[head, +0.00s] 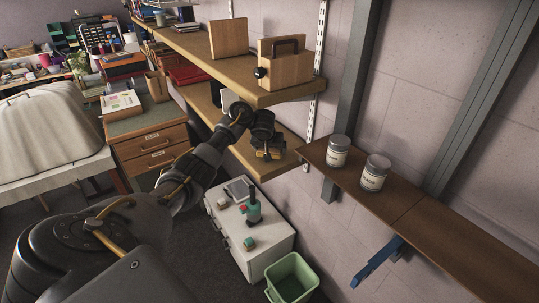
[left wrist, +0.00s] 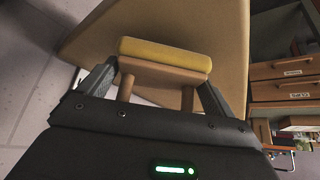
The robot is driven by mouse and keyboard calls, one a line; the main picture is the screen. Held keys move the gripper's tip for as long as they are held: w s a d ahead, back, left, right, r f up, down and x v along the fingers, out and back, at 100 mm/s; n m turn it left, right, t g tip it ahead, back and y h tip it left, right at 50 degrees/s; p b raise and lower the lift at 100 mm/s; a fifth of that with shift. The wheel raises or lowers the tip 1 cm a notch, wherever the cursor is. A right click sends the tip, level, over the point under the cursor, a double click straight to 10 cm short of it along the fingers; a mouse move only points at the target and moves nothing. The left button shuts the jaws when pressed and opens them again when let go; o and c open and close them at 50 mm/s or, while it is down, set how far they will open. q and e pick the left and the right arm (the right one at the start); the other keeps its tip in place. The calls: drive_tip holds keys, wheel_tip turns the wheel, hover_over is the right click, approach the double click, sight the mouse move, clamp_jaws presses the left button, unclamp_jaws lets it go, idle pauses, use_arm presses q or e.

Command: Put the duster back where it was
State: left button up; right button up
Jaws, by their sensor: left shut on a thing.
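The duster (head: 272,154) is a small wooden block with a yellow pad and two peg-like wooden posts. My left gripper (head: 265,146) is shut on it at the front end of the lower wooden shelf (head: 278,171). In the left wrist view the duster (left wrist: 165,48) sits between the two fingers of the left gripper (left wrist: 160,76), with the shelf board (left wrist: 215,25) behind it. I cannot tell whether the duster touches the shelf. My right gripper is not in view.
The upper shelf (head: 262,97) hangs over the gripper and holds a wooden box with a dark handle (head: 285,62). Two jars (head: 338,150) stand on a narrow shelf at right. Below are a white cabinet (head: 275,247) and a green bin (head: 293,277).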

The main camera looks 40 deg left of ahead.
use_arm(q)
drive_tip(key=shift+s+f, duration=0.1)
drive_tip(key=shift+f, duration=0.65)
drive_tip(key=shift+f, duration=0.15)
drive_tip(key=o, duration=0.7)
